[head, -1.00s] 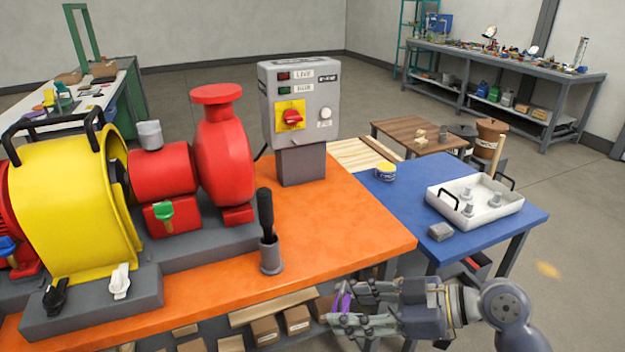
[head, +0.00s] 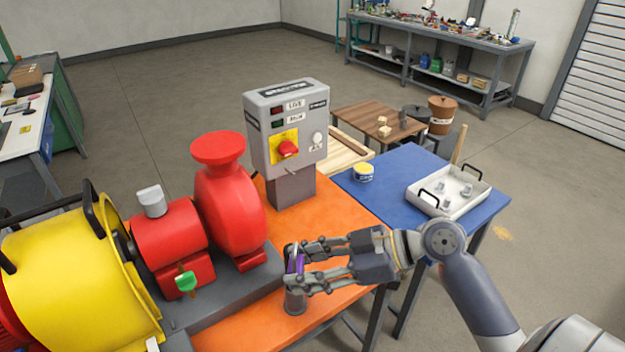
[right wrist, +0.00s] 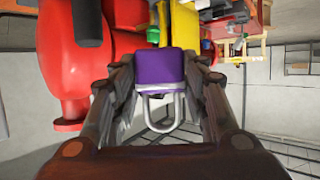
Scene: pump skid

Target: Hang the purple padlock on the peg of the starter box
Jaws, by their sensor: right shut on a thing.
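The purple padlock (head: 295,262) is held between the fingertips of my right gripper (head: 291,267), above the orange table's front part. In the right wrist view the purple body (right wrist: 160,68) sits between both fingers, and its metal shackle (right wrist: 160,112) points toward the bottom of the picture. The grey starter box (head: 288,125) stands on a post on the orange table, behind and above the gripper. It has a red knob on a yellow plate. A thin peg (head: 292,171) seems to stick out low on its front. The left gripper is out of view.
The orange table (head: 345,207) carries a red pump (head: 233,205) and a yellow guard (head: 65,265) left of the gripper. A blue table (head: 390,185) with a white tray (head: 450,207) is at right.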

